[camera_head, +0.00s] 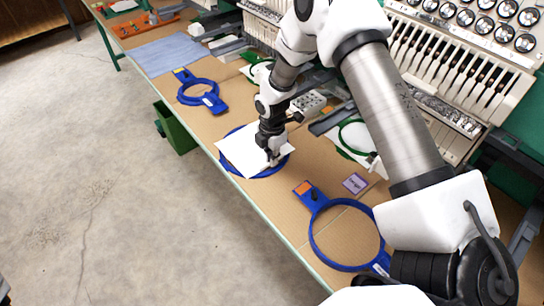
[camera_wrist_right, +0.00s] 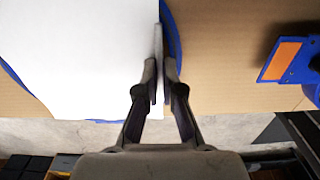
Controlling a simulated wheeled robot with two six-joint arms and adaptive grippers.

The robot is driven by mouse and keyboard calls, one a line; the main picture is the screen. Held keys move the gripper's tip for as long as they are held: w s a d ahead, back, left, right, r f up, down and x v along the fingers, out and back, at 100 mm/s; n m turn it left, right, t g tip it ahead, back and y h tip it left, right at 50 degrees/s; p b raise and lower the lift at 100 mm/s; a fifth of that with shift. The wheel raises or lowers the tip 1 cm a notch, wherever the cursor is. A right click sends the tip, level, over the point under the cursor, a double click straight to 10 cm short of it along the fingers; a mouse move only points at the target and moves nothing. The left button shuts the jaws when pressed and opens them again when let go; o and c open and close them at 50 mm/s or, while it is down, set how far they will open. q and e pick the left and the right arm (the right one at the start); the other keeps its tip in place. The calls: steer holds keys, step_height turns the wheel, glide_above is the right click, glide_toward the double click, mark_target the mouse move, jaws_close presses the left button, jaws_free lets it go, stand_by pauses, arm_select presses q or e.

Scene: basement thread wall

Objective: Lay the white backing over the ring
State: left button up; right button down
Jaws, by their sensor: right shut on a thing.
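The white backing (camera_head: 240,149) is a square sheet lying over or just above a blue ring (camera_head: 283,162) in the middle of the bench; I cannot tell whether it touches. Blue edges of the ring show around it. My right gripper (camera_head: 272,161) points down at the sheet's near right edge. In the right wrist view the gripper (camera_wrist_right: 161,75) is shut on the edge of the white backing (camera_wrist_right: 70,60), which spreads to the left. The ring's blue rim (camera_wrist_right: 172,35) shows just right of the fingers. My left gripper is in neither view.
Another blue ring frame (camera_head: 313,240) lies at the bench's near end, and one (camera_head: 198,93) lies farther back. A green hoop (camera_head: 342,135) lies on white cloth. A purple card (camera_head: 355,183) lies on the bench. Machines line the right side. A green bin (camera_head: 176,130) hangs off the front edge.

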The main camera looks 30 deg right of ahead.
steer(key=c, duration=1.2)
jaws_free()
steer(key=shift+c, duration=0.2)
step_height(320, 180, up, 12)
